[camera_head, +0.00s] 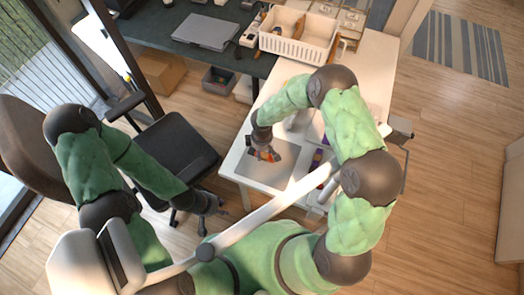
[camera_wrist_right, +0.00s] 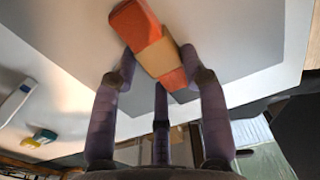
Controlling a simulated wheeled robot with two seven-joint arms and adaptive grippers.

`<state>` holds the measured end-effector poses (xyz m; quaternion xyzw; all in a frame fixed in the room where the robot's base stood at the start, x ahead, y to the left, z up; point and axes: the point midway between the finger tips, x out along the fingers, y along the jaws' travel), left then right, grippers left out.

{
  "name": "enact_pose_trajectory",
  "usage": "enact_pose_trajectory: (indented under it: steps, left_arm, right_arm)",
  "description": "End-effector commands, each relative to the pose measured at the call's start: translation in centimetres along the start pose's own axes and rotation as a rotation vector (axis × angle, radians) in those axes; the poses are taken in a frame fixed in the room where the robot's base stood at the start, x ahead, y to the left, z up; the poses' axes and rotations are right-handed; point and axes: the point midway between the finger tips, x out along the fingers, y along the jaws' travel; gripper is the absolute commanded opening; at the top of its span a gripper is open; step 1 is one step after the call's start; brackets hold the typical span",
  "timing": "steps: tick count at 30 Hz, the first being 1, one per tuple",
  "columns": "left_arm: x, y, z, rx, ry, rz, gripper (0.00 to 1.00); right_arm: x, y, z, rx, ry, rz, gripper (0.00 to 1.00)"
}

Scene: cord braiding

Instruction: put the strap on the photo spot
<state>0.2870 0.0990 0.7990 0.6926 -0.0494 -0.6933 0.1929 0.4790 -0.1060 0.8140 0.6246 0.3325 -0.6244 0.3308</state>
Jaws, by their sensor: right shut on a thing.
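The strap (camera_head: 270,156) is a small orange piece with a tan band. In the right wrist view the strap (camera_wrist_right: 152,45) sits tilted between the fingertips of my right gripper (camera_wrist_right: 155,72), which is shut on it. The photo spot appears to be the grey mat (camera_head: 282,172) on the white table; it shows behind the strap in the right wrist view (camera_wrist_right: 228,62). In the head view my right gripper (camera_head: 265,153) is over this mat. I cannot tell if the strap touches it. My left gripper (camera_head: 212,205) hangs left of the table; its finger opening is unclear.
The white table (camera_head: 235,165) has a purple item (camera_head: 317,158) right of the mat, partly hidden by my right arm. A white basket (camera_head: 297,38) stands at the far end. A dark office chair (camera_head: 175,150) is to the left. A laptop (camera_head: 205,32) lies on the dark desk.

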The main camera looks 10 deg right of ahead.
Motion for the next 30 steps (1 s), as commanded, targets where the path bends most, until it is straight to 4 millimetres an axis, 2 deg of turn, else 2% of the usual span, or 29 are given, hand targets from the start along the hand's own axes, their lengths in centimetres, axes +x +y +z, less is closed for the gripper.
enact_pose_trajectory:
  steps: [5,6,8,21,26,30]
  left_arm:
    - [0.4,-0.1,0.0,0.0,0.0,0.0,0.4]
    - [0.3,-0.1,0.0,0.0,0.0,0.0,0.4]
    - [0.3,-0.1,0.0,0.0,0.0,0.0,0.4]
    - [-0.1,0.0,0.0,0.0,0.0,0.0,0.4]
    - [-0.5,0.2,0.0,0.0,0.0,0.0,0.4]
    - [-0.9,0.3,0.0,0.0,0.0,0.0,0.4]
  right_arm:
    - [0.4,0.0,0.0,0.0,0.0,0.0,0.11]
    - [0.3,0.0,0.0,0.0,0.0,-0.001,0.53]
    - [0.3,0.0,0.0,0.0,0.0,-0.001,0.68]
    - [-0.1,0.0,0.0,0.0,-0.001,-0.001,0.68]
    - [-2.4,0.1,-0.1,-0.001,0.001,0.003,0.68]
    - [-5.4,0.1,-0.1,0.0,0.003,0.004,0.68]
